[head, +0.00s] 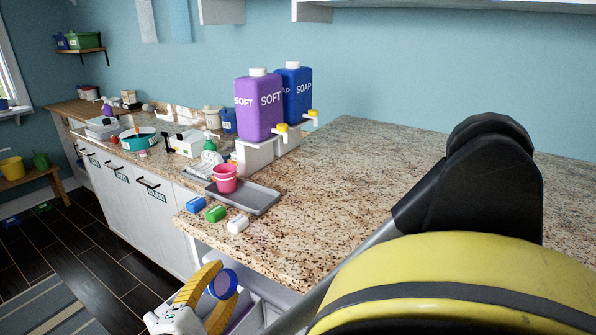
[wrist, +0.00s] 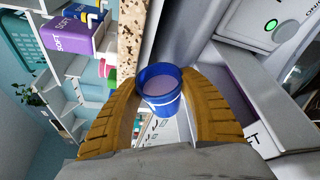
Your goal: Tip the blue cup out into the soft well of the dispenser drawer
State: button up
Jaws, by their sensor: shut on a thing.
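My gripper (head: 221,285) is shut on the blue cup (head: 222,284), low beside the counter's front edge. In the wrist view, the blue cup (wrist: 160,98) sits between the two yellow fingers, its mouth showing a pale purple content. The cup's exact tilt is hard to tell. A pale open drawer (head: 262,300) lies below the counter, just right of the gripper and partly hidden by my arm. In the wrist view the drawer (wrist: 275,120) is right of the cup, with a purple strip inside and part of a dark label; the soft well is mostly hidden.
On the counter (head: 340,180) stand a purple SOFT bottle (head: 259,108) and a blue SOAP bottle (head: 294,92). The counter's right part is clear.

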jog(key=shift+d+f+m+t+y+b, duration=0.15)
jog(key=shift+m+t+b, duration=0.15)
jog(key=shift+m, duration=0.25)
jog(key=shift+d+m+t+y+b, duration=0.15)
jog(key=shift+m+t+b, duration=0.15)
jog(key=shift+m, duration=0.25)
jog(key=m+b, duration=0.1)
jog(key=m+t+b, duration=0.1)
jog(key=m+b, duration=0.1)
jog(key=shift+s+d+r+m+t, duration=0.3)
jog(key=shift+d+r+m, duration=0.05)
jog(key=shift+d+m, duration=0.05)
jog(key=shift+s+d+r+m+t+h, duration=0.15)
jog(key=shift+d+m+t+h, duration=0.1)
jog(key=shift+m, duration=0.6)
jog(key=shift+s+d+r+m+t+h, duration=0.15)
jog(key=shift+m+t+h, duration=0.1)
jog(key=shift+m, duration=0.6)
